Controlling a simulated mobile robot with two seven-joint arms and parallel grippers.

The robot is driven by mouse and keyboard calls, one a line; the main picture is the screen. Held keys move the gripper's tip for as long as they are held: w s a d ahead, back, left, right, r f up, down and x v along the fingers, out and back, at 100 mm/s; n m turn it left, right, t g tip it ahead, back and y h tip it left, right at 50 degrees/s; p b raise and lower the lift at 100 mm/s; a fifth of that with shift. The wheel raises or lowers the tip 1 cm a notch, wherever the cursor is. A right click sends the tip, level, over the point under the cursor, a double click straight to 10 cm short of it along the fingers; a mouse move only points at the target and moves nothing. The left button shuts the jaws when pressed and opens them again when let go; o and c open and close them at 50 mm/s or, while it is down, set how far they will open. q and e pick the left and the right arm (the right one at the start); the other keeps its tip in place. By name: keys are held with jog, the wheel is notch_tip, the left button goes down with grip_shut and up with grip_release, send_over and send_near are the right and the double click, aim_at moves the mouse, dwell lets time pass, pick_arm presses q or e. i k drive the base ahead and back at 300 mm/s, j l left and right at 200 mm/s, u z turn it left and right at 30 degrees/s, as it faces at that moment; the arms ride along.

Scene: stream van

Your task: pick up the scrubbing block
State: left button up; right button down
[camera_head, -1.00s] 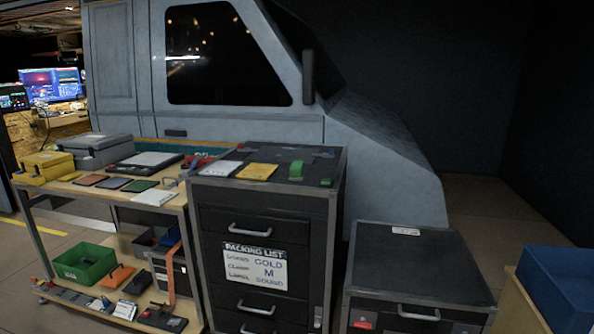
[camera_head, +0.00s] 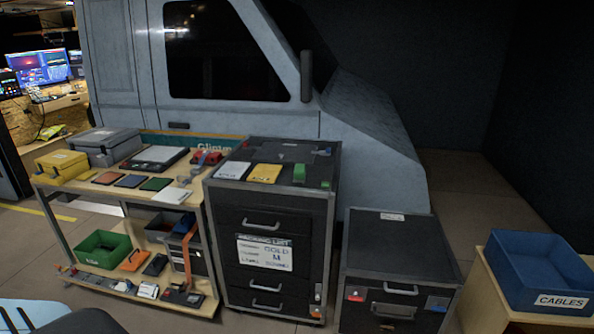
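I cannot surely tell which thing is the scrubbing block. A small green block (camera_head: 299,173) stands on top of the black drawer cabinet (camera_head: 228,214), near its right side, and may be it. A smaller green piece (camera_head: 325,184) lies by the cabinet top's front right corner. Neither of my grippers can be made out in the head view.
A yellow card (camera_head: 265,173) and a white card (camera_head: 234,170) share the cabinet top. A loaded two-shelf cart (camera_head: 122,206) stands at left. A lower black case (camera_head: 401,250) and a blue cables bin (camera_head: 537,271) are at right. Floor shows in front.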

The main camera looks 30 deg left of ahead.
aim_at(299, 173)
jog(key=i+l+u, duration=0.25)
jog(key=i, duration=0.3)
jog(key=i+l+u, duration=0.3)
jog(key=i, duration=0.2)
jog(key=i+l+u, duration=0.25)
jog(key=i, duration=0.25)
